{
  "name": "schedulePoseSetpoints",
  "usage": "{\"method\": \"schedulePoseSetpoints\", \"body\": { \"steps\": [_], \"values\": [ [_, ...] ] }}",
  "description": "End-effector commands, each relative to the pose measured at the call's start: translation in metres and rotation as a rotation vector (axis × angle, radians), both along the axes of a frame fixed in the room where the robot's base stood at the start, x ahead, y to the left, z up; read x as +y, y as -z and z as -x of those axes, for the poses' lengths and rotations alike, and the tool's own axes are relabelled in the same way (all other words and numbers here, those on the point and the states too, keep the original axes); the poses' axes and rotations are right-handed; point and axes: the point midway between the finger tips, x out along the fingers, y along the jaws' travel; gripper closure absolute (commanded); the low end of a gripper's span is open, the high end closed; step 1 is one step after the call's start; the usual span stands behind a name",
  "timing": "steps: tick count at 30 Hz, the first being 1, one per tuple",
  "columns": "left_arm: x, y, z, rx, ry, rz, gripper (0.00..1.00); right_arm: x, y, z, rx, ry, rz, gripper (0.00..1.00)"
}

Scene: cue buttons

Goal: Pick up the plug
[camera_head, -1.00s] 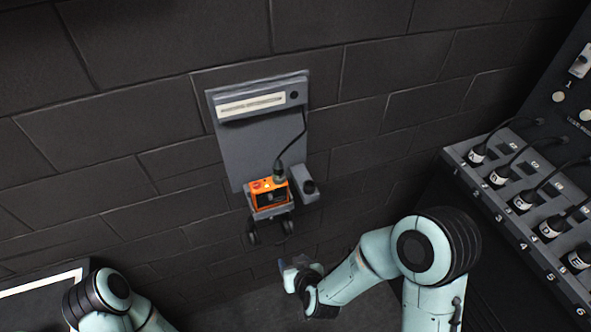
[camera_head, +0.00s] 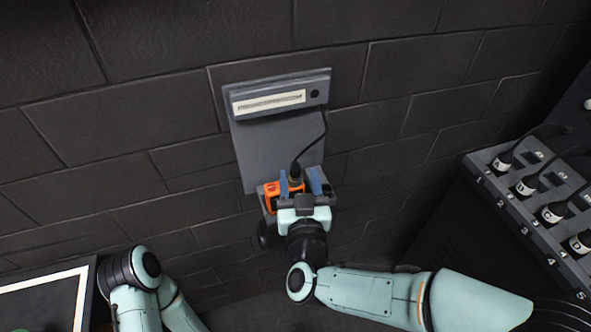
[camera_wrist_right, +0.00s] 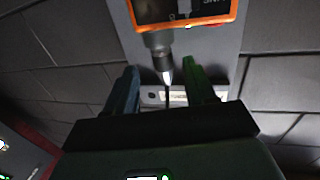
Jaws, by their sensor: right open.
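The plug (camera_head: 295,171) is a dark connector with a cable, standing at the orange device (camera_head: 271,193) on the grey wall panel. In the right wrist view the plug (camera_wrist_right: 161,62) shows grey and dark, with a pale narrow end, below the orange device. In the wrist view the fingers of my right gripper (camera_wrist_right: 161,78) lie to either side of the plug's narrow end, with gaps. Contact cannot be seen. My left arm shows at lower left, but its gripper is not visible.
The cable runs up to a grey box with a pale strip (camera_head: 272,101) on the panel. A grey rack (camera_head: 509,200) with several numbered black plugs stands at the right. A white-edged dark board (camera_head: 45,305) is at lower left. Dark block wall surrounds the panel.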

Motion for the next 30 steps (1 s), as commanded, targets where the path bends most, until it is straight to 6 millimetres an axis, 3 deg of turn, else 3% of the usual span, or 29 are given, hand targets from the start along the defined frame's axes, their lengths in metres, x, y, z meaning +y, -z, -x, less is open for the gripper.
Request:
{"method": "schedulePoseSetpoints", "body": {
  "steps": [12,21,22,27,30],
  "values": [
    [0.0,-0.008,-0.002,-0.003,0.0,0.0,1.0,0.009,0.001,-0.049,0.001,0.001,0.001,0.45],
    [0.0,-0.008,-0.002,-0.003,0.0,0.0,1.0,0.01,0.001,-0.054,0.001,-0.001,0.001,0.45],
    [0.0,-0.008,-0.002,-0.003,0.0,0.0,1.0,0.01,0.001,-0.054,0.001,-0.001,0.001,0.49],
    [0.0,-0.008,-0.002,-0.003,0.0,0.0,1.0,0.01,0.001,-0.054,0.001,-0.001,0.001,1.0],
    [0.0,-0.008,-0.002,-0.003,0.0,0.0,1.0,0.01,0.001,-0.054,0.001,-0.001,0.001,1.0]
  ]
}}
